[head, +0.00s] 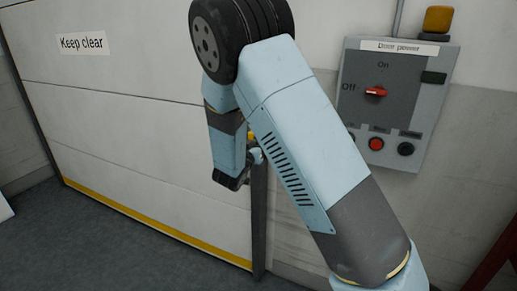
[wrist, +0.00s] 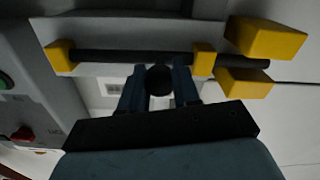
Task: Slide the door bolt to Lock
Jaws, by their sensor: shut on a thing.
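The door bolt (wrist: 110,57) is a dark rod running sideways through two yellow brackets in the wrist view. Its right end lies in the gap between two yellow keeper blocks (wrist: 268,39). A dark round knob (wrist: 158,80) stands out from the rod between the brackets. My gripper (wrist: 159,88) is shut on this knob, one finger on each side. In the head view my gripper (head: 232,180) is at the door's right edge, and my arm hides most of the bolt. A small label behind the fingers is too small to read.
The pale door (head: 140,140) has a "Keep clear" sign and a yellow bottom stripe. A grey "Door power" panel (head: 424,125) is on the wall to the right, with a red switch (head: 376,91) beside "Off", several buttons and an amber lamp (head: 438,20).

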